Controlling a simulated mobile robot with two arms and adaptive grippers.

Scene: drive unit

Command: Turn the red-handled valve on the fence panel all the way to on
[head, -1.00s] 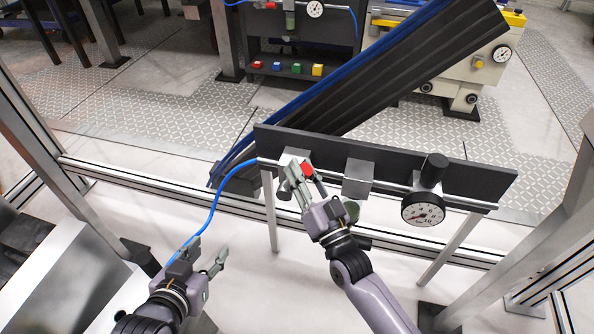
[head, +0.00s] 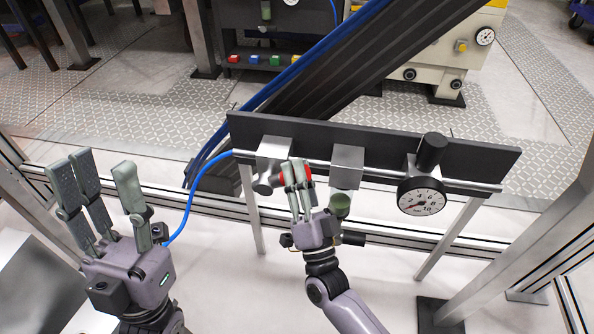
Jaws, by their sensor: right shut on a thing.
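The valve's red handle (head: 296,176) shows on the front of the dark fence panel (head: 376,146), below and right of the left grey block on the pipe. My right gripper (head: 297,172) is at the handle, shut on it, and its fingers hide much of it. My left gripper (head: 105,182) is raised at the left, apart from the panel, with its fingers spread and empty. A round pressure gauge (head: 421,197) hangs at the panel's right; its needle points to the low left of the dial.
A blue hose (head: 193,198) runs from the pipe's left end down behind my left gripper. A second grey block (head: 347,165) sits right of the valve. A metal rail (head: 118,189) crosses behind the panel legs. A dark conveyor (head: 340,70) slopes beyond.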

